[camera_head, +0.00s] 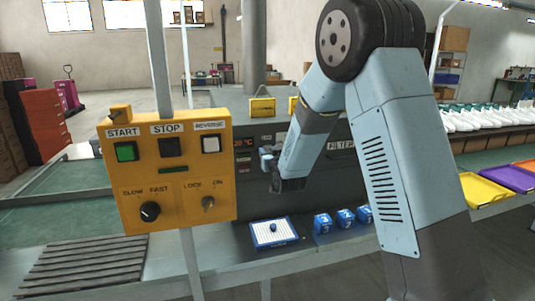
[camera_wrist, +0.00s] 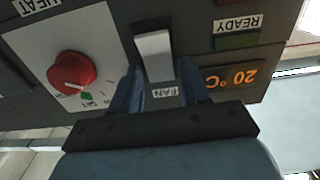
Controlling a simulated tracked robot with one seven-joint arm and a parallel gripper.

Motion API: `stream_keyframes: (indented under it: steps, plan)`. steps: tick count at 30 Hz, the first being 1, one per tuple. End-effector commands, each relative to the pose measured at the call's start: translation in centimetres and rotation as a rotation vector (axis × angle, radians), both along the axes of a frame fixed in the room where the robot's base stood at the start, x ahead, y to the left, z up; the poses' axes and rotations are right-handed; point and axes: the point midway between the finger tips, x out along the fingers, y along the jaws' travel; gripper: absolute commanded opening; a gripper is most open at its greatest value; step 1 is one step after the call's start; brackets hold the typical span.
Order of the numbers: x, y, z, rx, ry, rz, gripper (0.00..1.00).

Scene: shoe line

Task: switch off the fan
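The fan switch (camera_wrist: 153,57) is a pale rocker in a dark recess of the dark grey machine panel, with a FAN label (camera_wrist: 163,91) beside it, upside down in the wrist view. My gripper (camera_wrist: 160,68) is open, with one blue finger on each side of the rocker's lower part in this view. I cannot tell whether the fingers touch the panel or the rocker, nor which way the rocker is set. In the head view my gripper (camera_head: 266,158) is at the panel's front, and the switch cannot be made out there.
A red knob (camera_wrist: 72,72) under a HEAT label, a 20 °C display (camera_wrist: 230,77) and a green READY lamp (camera_wrist: 237,41) flank the switch. A yellow START/STOP control box (camera_head: 166,170) stands left of my arm. A blue-and-white tray (camera_head: 272,233) lies below the panel.

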Motion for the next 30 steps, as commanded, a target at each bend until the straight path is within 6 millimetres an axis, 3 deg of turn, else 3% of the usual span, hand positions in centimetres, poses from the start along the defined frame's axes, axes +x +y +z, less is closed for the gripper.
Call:
stream_keyframes:
  steps: [13,30]
  plan:
    - [-0.01,-0.02,0.00,0.000,0.000,0.000,0.04]
    - [-0.25,-0.10,-0.90,0.063,-0.220,0.000,0.04]
